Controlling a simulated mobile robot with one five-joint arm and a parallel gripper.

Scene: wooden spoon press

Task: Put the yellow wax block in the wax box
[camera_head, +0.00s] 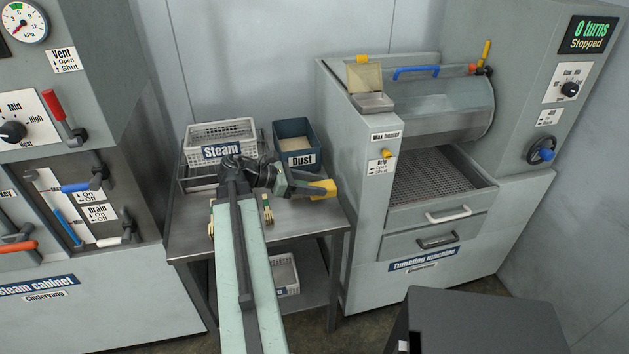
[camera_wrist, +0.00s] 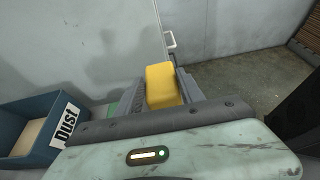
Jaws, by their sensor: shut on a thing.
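The yellow wax block (camera_head: 324,188) is held at the tip of my gripper (camera_head: 305,187), above the right edge of the metal table. In the wrist view the yellow block (camera_wrist: 163,86) sits between the two jaws of my gripper (camera_wrist: 158,92), which are shut on it. A small metal box (camera_head: 374,102) with its lid (camera_head: 364,78) raised stands on top of the tumbling machine's left part, above a label reading "Wax heater". I take it for the wax box; its inside barely shows. The block is apart from it, below and to the left.
The metal table (camera_head: 300,222) carries a white basket marked Steam (camera_head: 222,131) and a blue bin marked Dust (camera_head: 294,130). The tumbling machine's front panel (camera_head: 358,215) rises right of the block. An open mesh drawer (camera_head: 437,175) juts out there. The steam cabinet (camera_head: 90,290) stands left.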

